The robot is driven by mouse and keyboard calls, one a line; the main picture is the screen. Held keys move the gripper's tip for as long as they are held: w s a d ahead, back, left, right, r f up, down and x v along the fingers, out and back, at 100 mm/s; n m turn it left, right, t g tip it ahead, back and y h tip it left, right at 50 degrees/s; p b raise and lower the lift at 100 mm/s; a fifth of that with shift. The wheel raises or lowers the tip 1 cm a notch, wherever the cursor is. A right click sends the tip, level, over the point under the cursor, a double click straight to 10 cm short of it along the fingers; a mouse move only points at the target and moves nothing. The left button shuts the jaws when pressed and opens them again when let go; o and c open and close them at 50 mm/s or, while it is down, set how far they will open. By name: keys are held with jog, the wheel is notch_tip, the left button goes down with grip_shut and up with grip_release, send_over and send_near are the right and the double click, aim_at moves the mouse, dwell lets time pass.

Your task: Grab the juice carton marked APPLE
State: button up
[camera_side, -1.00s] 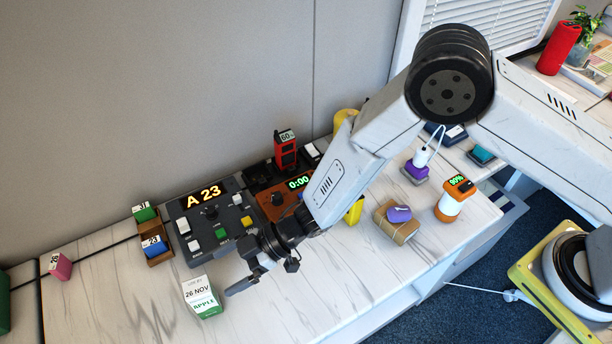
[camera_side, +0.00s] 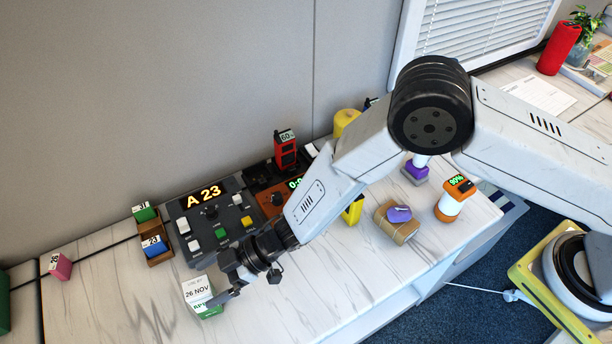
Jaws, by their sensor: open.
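The juice carton (camera_side: 198,292) stands on the marble-look counter, white with "26 NOV" on it and a green lower band. The other finger is hard to make out, seemingly behind the carton. The jaws are open, and I cannot tell whether they touch the carton.
A dark control panel (camera_side: 219,238) showing "A 23" stands behind the carton. A wooden holder (camera_side: 158,259) with green and blue blocks is at its left, and a pink block (camera_side: 60,266) lies farther left. The counter (camera_side: 110,300) left of the carton is clear.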

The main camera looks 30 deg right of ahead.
jog(key=shift+x, duration=1.7)
jog(key=shift+d+f, duration=0.1)
grip_shut()
